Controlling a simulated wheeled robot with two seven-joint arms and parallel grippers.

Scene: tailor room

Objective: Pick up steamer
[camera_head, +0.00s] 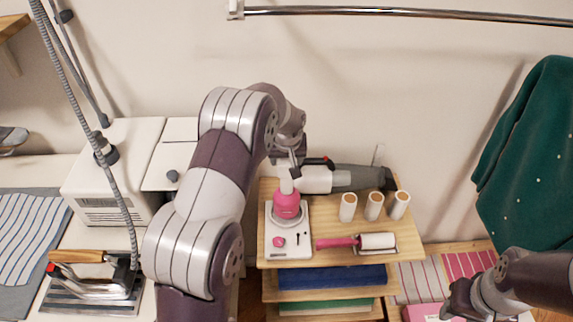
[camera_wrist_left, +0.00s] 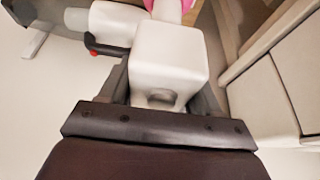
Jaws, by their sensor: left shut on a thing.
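The steamer (camera_head: 287,204) has a pink body and a white neck and head. It stands upright at its white base (camera_head: 273,246), on the left of the wooden cart top. Whether it is lifted off the base I cannot tell. My left gripper (camera_head: 287,168) reaches it from above. In the left wrist view its fingers (camera_wrist_left: 168,88) lie on both sides of the steamer's white head (camera_wrist_left: 170,55), shut on it, with some pink at the top edge. My right gripper (camera_head: 462,304) is at the lower right, away from the cart; its jaws are unclear.
A grey and white handheld appliance (camera_head: 345,179) lies behind the steamer. Several white rolls (camera_head: 374,206) and a pink-handled lint roller (camera_head: 375,242) share the cart top (camera_head: 325,227). An iron (camera_head: 118,282) stands left. A green garment (camera_head: 530,150) hangs right.

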